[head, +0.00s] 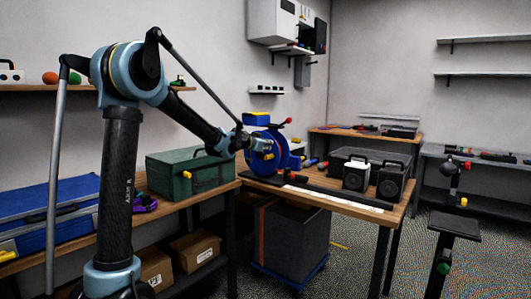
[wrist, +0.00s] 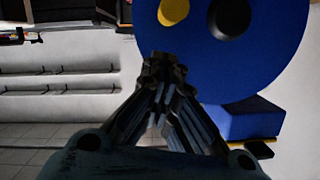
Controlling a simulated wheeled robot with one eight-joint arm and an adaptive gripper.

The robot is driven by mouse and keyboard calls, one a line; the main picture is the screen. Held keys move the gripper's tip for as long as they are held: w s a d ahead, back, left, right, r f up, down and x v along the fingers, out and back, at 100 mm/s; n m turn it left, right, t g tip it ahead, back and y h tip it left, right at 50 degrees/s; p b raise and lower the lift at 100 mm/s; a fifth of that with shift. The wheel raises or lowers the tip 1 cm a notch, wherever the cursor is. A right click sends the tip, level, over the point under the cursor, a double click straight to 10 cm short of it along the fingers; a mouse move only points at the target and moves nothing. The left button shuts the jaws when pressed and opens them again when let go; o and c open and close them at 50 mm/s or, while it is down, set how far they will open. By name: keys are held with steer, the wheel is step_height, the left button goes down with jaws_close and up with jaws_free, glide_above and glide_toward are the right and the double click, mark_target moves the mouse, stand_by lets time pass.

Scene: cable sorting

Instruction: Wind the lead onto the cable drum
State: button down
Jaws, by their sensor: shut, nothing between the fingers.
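The blue cable drum (head: 266,163) stands upright near the left end of the wooden bench, with a red-tipped crank (head: 287,121) above it. In the wrist view its blue disc (wrist: 270,55) fills the upper right, with a yellow round part (wrist: 173,12) and a black round part (wrist: 232,17) on it. My gripper (head: 250,141) is close in front of the drum's face and partly hides it. In the wrist view my gripper (wrist: 163,62) is shut and empty, its tips overlapping the disc's lower left edge; I cannot tell whether they touch. I cannot clearly make out the lead.
A long dark strip (head: 340,193) lies along the bench (head: 388,216). A green case (head: 160,175) and a blue toolbox (head: 40,215) sit on the left bench.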

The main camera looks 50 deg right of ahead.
steer(key=r+v, duration=0.1)
steer(key=v, duration=0.9)
steer(key=shift+r, duration=0.1)
steer(key=w+a+f+n+t+y, duration=0.1)
steer(key=w+a+f+n+y, duration=0.2)
steer(key=a, duration=1)
steer(key=w+a+f+n+t+y, duration=0.15)
steer(key=w+a+f, duration=0.4)
steer(key=a, duration=0.65)
steer(key=w+a+f+n+t+y, duration=0.1)
steer(key=w+a+f+n+y, duration=0.3)
steer(key=a, duration=0.9)
steer(key=s+a+f+n+y, duration=0.2)
steer(key=s+a+f+n, duration=0.2)
steer(key=a, duration=0.7)
steer(key=s+a+f+n+g+y, duration=0.1)
steer(key=s+a+f, duration=0.4)
steer(key=a, duration=0.6)
steer(key=s+a+f+n+g+y, duration=0.1)
steer(key=s+a+f+n+y, duration=0.3)
steer(key=a, duration=0.7)
step_height(320, 180, down, 4)
steer(key=s+n, duration=0.1)
steer(key=n, duration=0.1)
steer(key=shift+r+n, duration=0.25)
steer(key=shift+n, duration=0.1)
steer(key=shift+s, duration=0.1)
